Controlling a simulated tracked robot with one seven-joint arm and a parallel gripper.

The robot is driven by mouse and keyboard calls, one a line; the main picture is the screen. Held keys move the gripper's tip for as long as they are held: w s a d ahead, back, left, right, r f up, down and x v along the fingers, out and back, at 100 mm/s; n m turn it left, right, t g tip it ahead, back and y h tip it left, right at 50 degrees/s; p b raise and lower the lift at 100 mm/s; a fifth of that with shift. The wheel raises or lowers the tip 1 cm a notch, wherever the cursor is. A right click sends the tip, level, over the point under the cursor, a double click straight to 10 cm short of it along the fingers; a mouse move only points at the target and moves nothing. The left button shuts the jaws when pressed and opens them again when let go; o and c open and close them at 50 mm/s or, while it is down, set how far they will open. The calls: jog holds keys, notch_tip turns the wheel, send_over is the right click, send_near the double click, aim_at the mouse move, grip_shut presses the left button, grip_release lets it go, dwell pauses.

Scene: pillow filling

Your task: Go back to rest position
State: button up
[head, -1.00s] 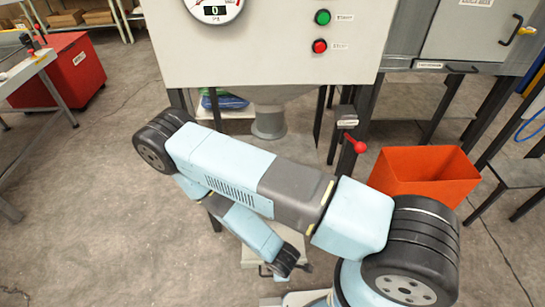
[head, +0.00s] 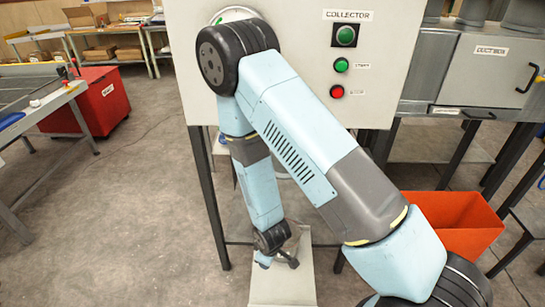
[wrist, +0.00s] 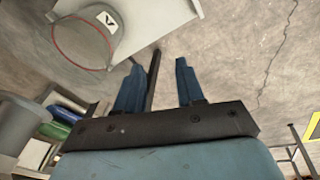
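My gripper (wrist: 158,84) shows in the wrist view as two blue fingers standing apart, with nothing between them but floor and a thin dark bar behind. In the head view, my gripper (head: 280,260) hangs low at the end of my folded blue and grey arm, in front of the collector cabinet (head: 296,105) and over a pale plate (head: 285,285). My elbow hides the gauge on the cabinet.
An orange bin (head: 455,222) stands to the right, partly behind my arm. Legs hold up the cabinet. A red box (head: 85,108) and a workbench (head: 35,95) stand at the left. The floor (head: 130,210) between is clear.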

jog(key=w+d+r+m, duration=0.2)
jog(key=w+d+r, duration=0.1)
jog(key=r, duration=0.8)
jog(key=w+d+r+m+t, duration=0.1)
jog(key=w+d+r+m, duration=0.2)
jog(key=r, duration=0.7)
jog(key=w+d+r+m, duration=0.1)
jog(key=w+d+r, duration=0.25)
jog(key=r, duration=0.75)
jog(key=s+d+r+m+t, duration=0.1)
jog(key=s+d+r+m, duration=0.1)
jog(key=d+r, duration=0.35)
jog(key=s+d+r+m, duration=0.1)
jog(key=s+d+r, duration=0.2)
jog(key=r, duration=0.5)
jog(key=s+d+r+m, duration=0.2)
jog(key=s+d+r, duration=0.1)
jog(key=s, duration=0.3)
jog(key=s+d+r+m+t, duration=0.1)
jog(key=s+d+r, duration=0.3)
jog(key=s+r, duration=0.2)
jog(key=shift+d+r+m+h, duration=0.15)
jog(key=shift+r+m+h, duration=0.15)
jog(key=shift+m+h, duration=0.1)
jog(key=shift+s, duration=0.15)
